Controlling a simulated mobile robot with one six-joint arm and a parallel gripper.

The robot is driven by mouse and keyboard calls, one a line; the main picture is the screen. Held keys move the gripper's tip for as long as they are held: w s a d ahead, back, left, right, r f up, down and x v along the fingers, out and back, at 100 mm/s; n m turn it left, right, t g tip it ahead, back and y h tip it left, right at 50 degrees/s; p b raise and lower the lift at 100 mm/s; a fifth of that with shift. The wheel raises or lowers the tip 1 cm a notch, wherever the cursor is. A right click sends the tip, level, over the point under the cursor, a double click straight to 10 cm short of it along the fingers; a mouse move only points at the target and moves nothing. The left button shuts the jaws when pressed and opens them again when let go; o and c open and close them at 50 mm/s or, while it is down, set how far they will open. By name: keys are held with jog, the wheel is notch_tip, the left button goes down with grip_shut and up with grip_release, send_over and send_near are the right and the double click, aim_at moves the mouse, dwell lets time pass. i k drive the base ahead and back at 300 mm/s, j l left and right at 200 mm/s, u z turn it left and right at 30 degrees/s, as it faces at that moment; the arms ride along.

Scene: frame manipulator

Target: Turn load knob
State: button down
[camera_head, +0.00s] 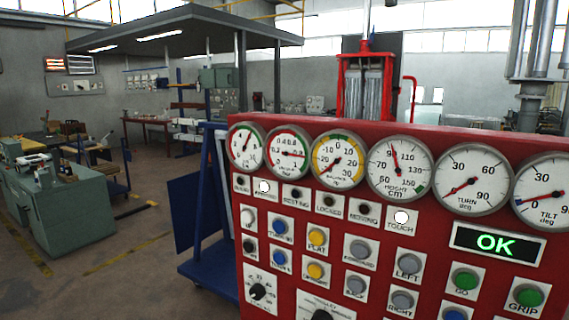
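A red control panel (390,130) fills the lower right of the head view. Two black rotary knobs show low on it. One knob (257,291) sits on a white plate at the lower left, its pointer line slanting. The other knob (322,315) is cut off by the bottom edge of the picture. The lettering on their plates is too small to read, so I cannot tell which is the load knob. A green "OK" display (496,243) is lit at the right. My gripper is not in view.
Round gauges, such as the height gauge (399,168), line the panel's top. Below are indicator lamps, some lit white, and blue, yellow, grey and green buttons, including GRIP (528,296). A blue frame (207,240) stands left of the panel. Open floor (130,285) lies further left, before a green workbench (62,210).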

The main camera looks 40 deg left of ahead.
aim_at(257, 292)
jog(key=u, duration=1.45)
